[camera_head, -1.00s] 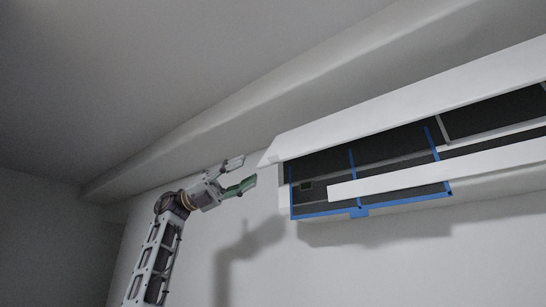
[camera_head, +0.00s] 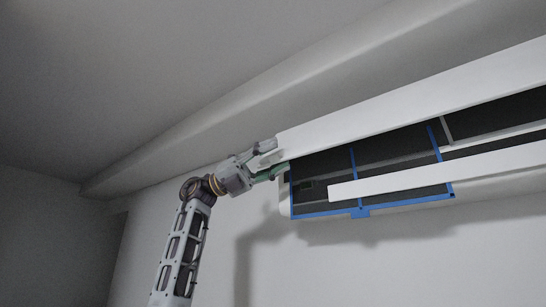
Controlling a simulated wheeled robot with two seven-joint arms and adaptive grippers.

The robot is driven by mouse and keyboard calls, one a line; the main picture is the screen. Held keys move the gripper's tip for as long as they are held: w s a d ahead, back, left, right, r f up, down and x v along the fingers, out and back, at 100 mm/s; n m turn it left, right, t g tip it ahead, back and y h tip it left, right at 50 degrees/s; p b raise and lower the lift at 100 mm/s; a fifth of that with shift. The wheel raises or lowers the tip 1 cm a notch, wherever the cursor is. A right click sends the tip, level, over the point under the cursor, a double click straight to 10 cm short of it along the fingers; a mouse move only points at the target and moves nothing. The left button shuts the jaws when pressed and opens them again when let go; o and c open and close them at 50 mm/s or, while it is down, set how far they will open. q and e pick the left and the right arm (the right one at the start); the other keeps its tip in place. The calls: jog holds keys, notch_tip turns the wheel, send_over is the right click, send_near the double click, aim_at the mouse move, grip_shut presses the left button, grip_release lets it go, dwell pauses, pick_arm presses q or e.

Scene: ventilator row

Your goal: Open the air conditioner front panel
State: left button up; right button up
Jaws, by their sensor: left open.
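The air conditioner (camera_head: 285,207) is mounted on the wall at the right. Its white front panel (camera_head: 400,100) is swung up, with dark filters (camera_head: 400,148) in blue frames showing below it. My left gripper (camera_head: 272,160) is at the panel's left end, with one finger near the panel's end and the greenish finger lower, by the left side of the unit. The jaws are open; whether they touch the panel I cannot tell. My right gripper is not in view.
A ledge (camera_head: 250,110) runs along the wall under the ceiling above the unit. The wall (camera_head: 370,265) below the unit is bare.

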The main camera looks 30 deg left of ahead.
pick_arm(q)
jog(key=shift+c, duration=0.3)
jog(key=shift+w, duration=0.1)
grip_shut()
jog(key=shift+s+a+r, duration=0.1)
jog(key=shift+s+r, duration=0.05)
jog(key=shift+s, duration=0.05)
jog(key=s+r+n+t+y, duration=0.1)
jog(key=s+r+n, duration=0.2)
jog(key=s+r, duration=0.1)
jog(key=shift+a+r+n, duration=0.2)
jog(key=shift+r+n, duration=0.2)
grip_release()
jog(key=shift+o, duration=0.3)
jog(key=shift+s+d, duration=0.1)
jog(key=shift+s, duration=0.05)
